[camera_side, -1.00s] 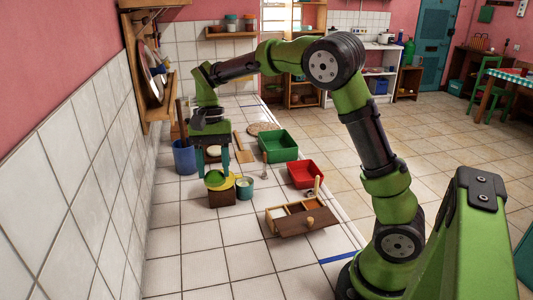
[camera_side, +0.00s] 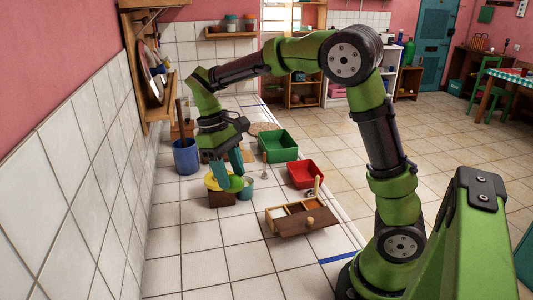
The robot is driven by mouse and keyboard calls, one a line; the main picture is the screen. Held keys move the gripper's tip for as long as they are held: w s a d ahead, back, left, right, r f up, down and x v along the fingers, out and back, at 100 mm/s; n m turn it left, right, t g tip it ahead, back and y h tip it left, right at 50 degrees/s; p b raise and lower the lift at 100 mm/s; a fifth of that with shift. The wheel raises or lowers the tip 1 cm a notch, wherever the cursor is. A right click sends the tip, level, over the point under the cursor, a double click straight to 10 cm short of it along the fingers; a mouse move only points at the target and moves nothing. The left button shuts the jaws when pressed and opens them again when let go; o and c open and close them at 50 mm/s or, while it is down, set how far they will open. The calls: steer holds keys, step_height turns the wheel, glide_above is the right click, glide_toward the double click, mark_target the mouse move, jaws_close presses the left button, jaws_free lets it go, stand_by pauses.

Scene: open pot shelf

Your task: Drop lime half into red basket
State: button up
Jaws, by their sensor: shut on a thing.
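The lime half (camera_side: 236,183) is a small green shape between the tips of my gripper (camera_side: 231,178). My gripper is tilted and shut on it, just above the right side of a yellow-topped brown block (camera_side: 221,199). The fingers hide part of the lime half, and I cannot tell whether it touches the yellow top. The red basket (camera_side: 305,174) stands to the right, apart from my gripper, and looks empty.
A green bin (camera_side: 277,145) is behind, and a blue bucket (camera_side: 186,157) is at the left. A wooden box with compartments (camera_side: 292,216) lies in front of the red basket. The front-left tiles are clear.

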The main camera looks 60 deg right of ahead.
steer(key=d+f+m, duration=0.3)
steer(key=d+f, duration=0.1)
steer(key=d, duration=1.3)
steer(key=n, duration=0.3)
glide_above(304, 175)
steer(key=shift+f, duration=2.25)
steer(key=shift+w+x, duration=0.2)
steer(key=shift+x, duration=0.65)
steer(key=shift+w+x, duration=0.2)
steer(key=shift+x, duration=0.6)
steer(key=shift+w+x, duration=0.2)
steer(key=shift+x, duration=0.65)
steer(key=shift+f, duration=0.15)
steer(key=o, duration=1.1)
steer(key=v, duration=1.7)
steer(key=shift+s+a, duration=0.1)
